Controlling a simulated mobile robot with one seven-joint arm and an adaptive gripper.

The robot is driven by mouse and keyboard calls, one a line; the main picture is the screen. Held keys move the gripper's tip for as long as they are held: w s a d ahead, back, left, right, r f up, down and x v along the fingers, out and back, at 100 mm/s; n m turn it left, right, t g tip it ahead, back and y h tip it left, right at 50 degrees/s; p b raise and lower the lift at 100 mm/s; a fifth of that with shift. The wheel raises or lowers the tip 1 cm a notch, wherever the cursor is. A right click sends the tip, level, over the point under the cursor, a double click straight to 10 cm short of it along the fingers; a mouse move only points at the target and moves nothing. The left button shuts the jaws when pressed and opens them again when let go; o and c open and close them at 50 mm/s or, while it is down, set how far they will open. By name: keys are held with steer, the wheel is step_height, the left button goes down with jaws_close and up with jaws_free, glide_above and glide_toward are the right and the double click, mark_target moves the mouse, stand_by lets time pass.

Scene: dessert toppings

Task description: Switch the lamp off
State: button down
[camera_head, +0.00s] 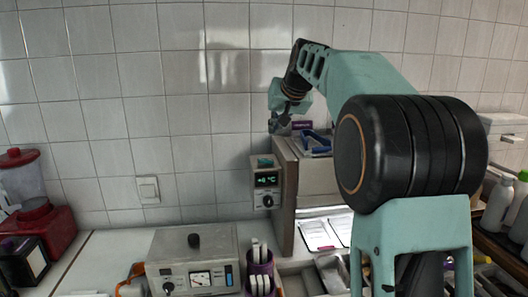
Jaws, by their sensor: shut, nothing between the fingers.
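A white wall switch (148,189) sits on the tiled wall, left of centre. No lamp body can be clearly made out; a bright lit strip (322,212) shows under the wooden cabinet (284,190), and its source is hidden. My gripper (280,126) is at the end of my raised teal arm, above the cabinet's left top edge, well up and to the right of the switch. It looks shut and empty, apart from the switch.
A control box with a green display and knob (266,182) is beside the cabinet's left side. A metal device with a gauge (193,262) stands on the counter. A red blender (35,215) is far left. Bottles (497,205) stand at right. The wall around the switch is clear.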

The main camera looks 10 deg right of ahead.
steer(key=p, duration=0.2)
glide_above(263, 159)
steer(key=s, duration=0.2)
steer(key=f, duration=0.7)
steer(key=shift+s+d, duration=0.2)
steer(key=shift+d, duration=0.2)
steer(key=shift+a+f, duration=0.2)
steer(key=shift+f, duration=1.05)
steer(key=shift+a+f, duration=0.15)
steer(key=shift+f, duration=0.6)
steer(key=shift+s+a+f, duration=0.1)
steer(key=shift+a+f, duration=0.1)
steer(key=shift+f, duration=0.05)
steer(key=shift+f+h, duration=0.15)
steer(key=shift+h, duration=0.25)
steer(key=shift+d, duration=0.15)
